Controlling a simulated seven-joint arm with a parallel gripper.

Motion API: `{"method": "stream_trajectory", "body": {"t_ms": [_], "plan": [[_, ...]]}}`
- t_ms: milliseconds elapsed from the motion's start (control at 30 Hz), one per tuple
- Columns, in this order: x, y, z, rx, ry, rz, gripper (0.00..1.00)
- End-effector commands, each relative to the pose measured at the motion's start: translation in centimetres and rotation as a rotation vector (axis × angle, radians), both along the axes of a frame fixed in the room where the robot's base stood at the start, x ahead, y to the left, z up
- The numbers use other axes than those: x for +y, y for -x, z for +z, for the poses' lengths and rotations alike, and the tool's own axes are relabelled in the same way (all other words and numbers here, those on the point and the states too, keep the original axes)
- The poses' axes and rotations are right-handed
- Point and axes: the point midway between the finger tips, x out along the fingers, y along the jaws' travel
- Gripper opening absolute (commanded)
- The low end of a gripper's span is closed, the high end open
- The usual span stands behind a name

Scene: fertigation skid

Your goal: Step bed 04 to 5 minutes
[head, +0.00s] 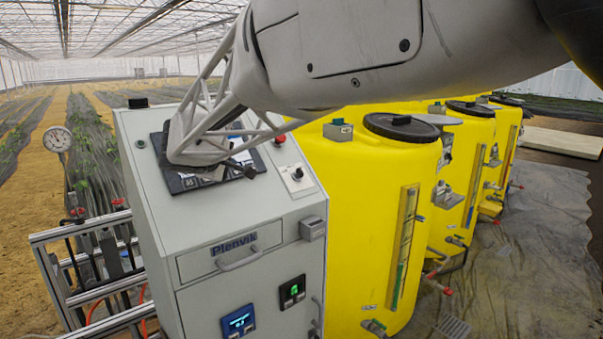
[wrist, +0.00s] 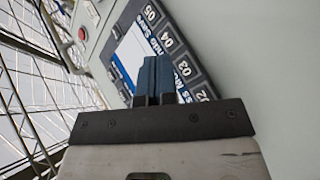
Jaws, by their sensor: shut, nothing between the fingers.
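The control panel (head: 187,183) is set in the sloping top of the grey console, mostly covered by my arm in the head view. In the wrist view its dark face carries a pale screen (wrist: 128,48) and a column of numbered keys. The key marked 04 (wrist: 166,41) lies between 05 (wrist: 151,13) and 03 (wrist: 181,69); 02 (wrist: 202,97) is partly hidden. My gripper (wrist: 157,62) is shut and empty, its two dark blue fingers together over the panel near the screen's edge. I cannot tell whether the tips touch it. The screen's minutes value is not readable.
A red button (head: 280,139) and a black knob (head: 298,173) sit right of the panel on the console (head: 160,240). Yellow tanks (head: 345,220) stand close on the right. A pipe rack (head: 75,270) and gauge (head: 57,140) stand on the left.

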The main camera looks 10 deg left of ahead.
Motion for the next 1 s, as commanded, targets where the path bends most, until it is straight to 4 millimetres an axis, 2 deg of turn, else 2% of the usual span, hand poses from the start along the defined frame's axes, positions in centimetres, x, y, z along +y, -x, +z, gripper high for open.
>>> {"method": "stream_trajectory", "body": {"t_ms": [333, 1000], "plan": [[0.9, -0.9, -1.4, 0.001, -0.001, 0.000, 0.00], [0.9, -0.9, -1.4, 0.000, -0.001, 0.000, 0.00]]}}
